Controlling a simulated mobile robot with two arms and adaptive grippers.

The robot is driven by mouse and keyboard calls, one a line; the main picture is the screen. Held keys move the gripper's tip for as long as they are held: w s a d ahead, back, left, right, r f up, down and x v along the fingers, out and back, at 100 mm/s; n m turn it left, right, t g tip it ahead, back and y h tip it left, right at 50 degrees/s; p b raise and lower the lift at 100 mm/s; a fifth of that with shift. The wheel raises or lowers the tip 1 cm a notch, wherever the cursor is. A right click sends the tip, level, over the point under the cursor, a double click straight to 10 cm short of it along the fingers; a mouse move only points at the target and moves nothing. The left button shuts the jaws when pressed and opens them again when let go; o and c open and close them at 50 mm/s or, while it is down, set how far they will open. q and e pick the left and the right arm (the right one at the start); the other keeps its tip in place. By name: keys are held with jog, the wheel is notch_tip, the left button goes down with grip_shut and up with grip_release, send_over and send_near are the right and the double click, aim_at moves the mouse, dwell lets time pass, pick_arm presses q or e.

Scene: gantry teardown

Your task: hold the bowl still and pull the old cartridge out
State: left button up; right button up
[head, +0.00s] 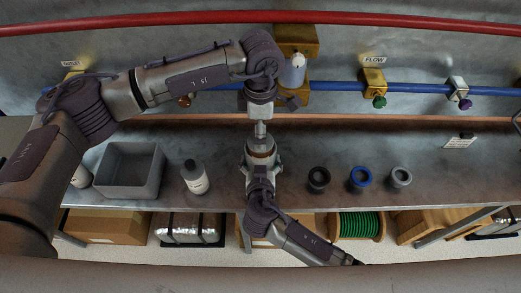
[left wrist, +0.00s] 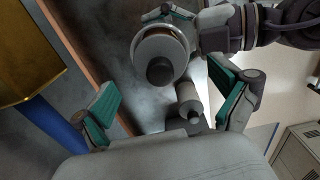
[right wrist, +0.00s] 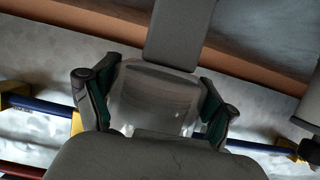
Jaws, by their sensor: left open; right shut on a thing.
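My right gripper (right wrist: 155,105) is shut around the translucent bowl (right wrist: 155,90), in the middle of the right wrist view. In the head view the bowl (head: 260,150) is upright above the bench. The old cartridge (left wrist: 160,55), pale with a dark round end, shows inside the bowl's brownish rim in the left wrist view. Its narrow top (head: 260,129) sticks up in the head view. My left gripper (left wrist: 170,105) is open, with its green pads wide apart. It hangs just above the cartridge in the head view (head: 261,113). I see no contact between them.
A grey bin (head: 130,189) and a white bottle (head: 195,178) stand at left on the bench. Black (head: 318,178), blue (head: 361,179) and grey (head: 399,178) ring-shaped pieces stand at right. Behind are a brass block (head: 298,38) with a pale cylinder (head: 292,72) and a blue pipe (head: 425,88).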

pick_arm(q)
jog(key=shift+f, duration=2.35)
jog(key=c, duration=1.5)
jog(key=shift+w+r, duration=0.1)
jog(key=shift+r, duration=0.6)
pick_arm(e)
jog(key=shift+f, duration=0.1)
pick_arm(q)
jog(key=shift+r, duration=3.05)
jog(key=shift+c, duration=0.2)
pick_arm(e)
jog(key=o, duration=1.2)
jog(key=shift+c, duration=0.2)
